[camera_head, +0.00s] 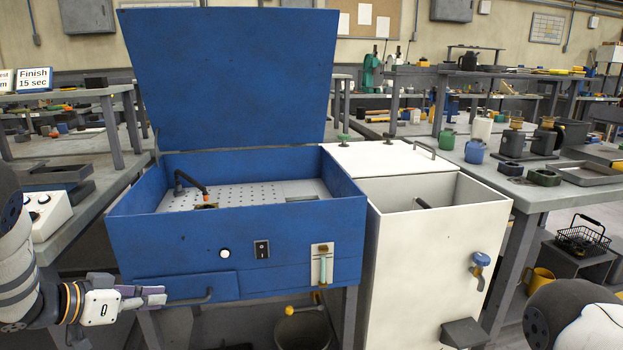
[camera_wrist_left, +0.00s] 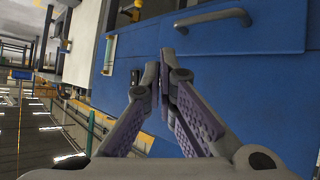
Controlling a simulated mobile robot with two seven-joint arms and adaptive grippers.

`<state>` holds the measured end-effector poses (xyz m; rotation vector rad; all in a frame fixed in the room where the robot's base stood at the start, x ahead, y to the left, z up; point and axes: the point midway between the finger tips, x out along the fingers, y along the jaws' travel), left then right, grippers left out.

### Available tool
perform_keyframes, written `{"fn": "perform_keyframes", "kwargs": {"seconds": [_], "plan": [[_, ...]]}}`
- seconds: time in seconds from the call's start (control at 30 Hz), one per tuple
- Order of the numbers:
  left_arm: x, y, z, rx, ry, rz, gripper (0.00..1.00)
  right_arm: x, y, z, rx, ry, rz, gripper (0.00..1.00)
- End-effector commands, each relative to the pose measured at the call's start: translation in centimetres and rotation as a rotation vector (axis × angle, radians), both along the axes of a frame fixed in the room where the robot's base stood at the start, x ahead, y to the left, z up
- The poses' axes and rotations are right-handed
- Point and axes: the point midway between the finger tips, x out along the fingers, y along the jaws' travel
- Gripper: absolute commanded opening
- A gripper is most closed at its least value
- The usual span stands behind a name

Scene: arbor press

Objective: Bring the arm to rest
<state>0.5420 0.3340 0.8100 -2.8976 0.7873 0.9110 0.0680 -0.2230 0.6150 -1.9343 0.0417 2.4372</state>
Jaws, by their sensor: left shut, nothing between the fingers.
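My left arm comes in from the left, in front of a blue cabinet (camera_head: 150,235) with its large lid raised. My left gripper (camera_head: 158,295) is shut and empty. I cannot tell whether the tips touch the panel. Part of my right arm shows at the lower right; its gripper is out of view.
A white open-topped bin (camera_head: 435,270) stands right of the cabinet. A grey bench (camera_head: 545,195) with jars and pots is farther right. A switch box (camera_head: 47,212) sits on the left bench near my left arm. A yellow-handled thing (camera_head: 290,310) is below the cabinet.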

Motion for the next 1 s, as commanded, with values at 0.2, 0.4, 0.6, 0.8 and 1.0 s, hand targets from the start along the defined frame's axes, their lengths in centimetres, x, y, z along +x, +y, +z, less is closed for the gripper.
{"fn": "perform_keyframes", "kwargs": {"seconds": [0.2,0.4,0.6,0.8,1.0], "plan": [[-11.3,-4.3,-14.1,0.044,0.292,0.285,0.00,0.0,0.0,0.2,0.000,0.000,0.000,0.40],[-27.0,-7.8,-20.8,0.188,0.671,0.399,0.00,0.1,0.0,0.3,0.000,-0.003,0.000,0.40],[-41.6,-10.4,-20.8,0.333,1.022,0.395,0.00,0.1,0.0,0.3,0.000,-0.005,0.000,0.40],[-47.3,-11.2,-19.2,0.394,1.168,0.373,0.00,0.1,0.0,0.3,0.000,-0.005,0.000,0.40],[-47.5,-11.2,-19.2,0.397,1.172,0.372,0.00,0.1,0.0,0.3,0.000,-0.005,0.000,0.40]]}}
